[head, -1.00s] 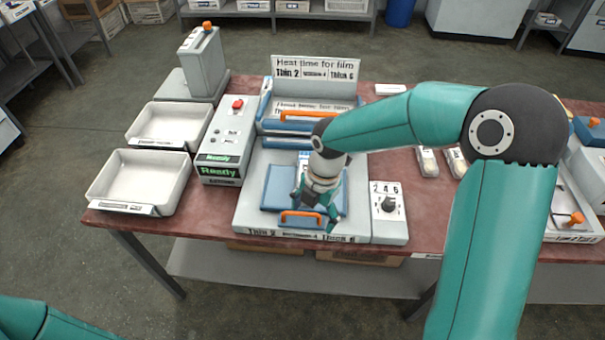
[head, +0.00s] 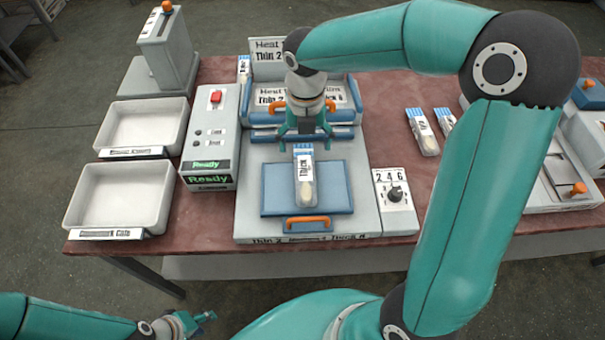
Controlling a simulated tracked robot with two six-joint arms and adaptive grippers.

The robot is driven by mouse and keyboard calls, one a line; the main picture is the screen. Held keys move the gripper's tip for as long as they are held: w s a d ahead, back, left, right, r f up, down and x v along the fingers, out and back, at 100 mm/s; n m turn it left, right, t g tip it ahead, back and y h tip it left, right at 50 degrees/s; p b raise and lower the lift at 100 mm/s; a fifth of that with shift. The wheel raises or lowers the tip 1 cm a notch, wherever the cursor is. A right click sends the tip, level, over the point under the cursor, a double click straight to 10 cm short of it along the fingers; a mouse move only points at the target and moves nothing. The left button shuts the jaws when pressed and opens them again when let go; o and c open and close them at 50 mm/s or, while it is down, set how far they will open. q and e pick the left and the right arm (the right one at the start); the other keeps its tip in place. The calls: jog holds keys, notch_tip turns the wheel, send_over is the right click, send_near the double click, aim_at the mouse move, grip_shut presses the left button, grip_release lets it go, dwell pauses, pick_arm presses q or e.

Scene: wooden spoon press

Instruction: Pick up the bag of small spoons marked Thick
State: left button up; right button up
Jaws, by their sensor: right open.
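A clear bag of small spoons marked Thick (head: 304,183) lies on the blue pad (head: 335,190) of the press, its blue-striped end toward the back. My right gripper (head: 306,140) is open and empty at that far end of the bag, one finger to each side. I cannot tell its exact height above the bag. My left gripper (head: 205,318) is low at the front, away from the table; its fingers are too small to read.
A raised lid with an orange handle (head: 335,104) stands behind the pad. A control box (head: 212,140) reading Ready and two white trays (head: 122,195) are at left. A dial box (head: 395,205) is at right, with other bags (head: 422,130) beyond it.

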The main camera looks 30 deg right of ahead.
send_near(305, 176)
notch_tip(305, 176, down, 5)
jog(key=shift+a+f, duration=0.1)
jog(key=shift+f, duration=0.1)
notch_tip(305, 176, down, 5)
jog(key=shift+p, duration=0.6)
jog(key=c, duration=1.2)
jog(key=shift+o, duration=0.2)
jog(key=shift+r, duration=0.1)
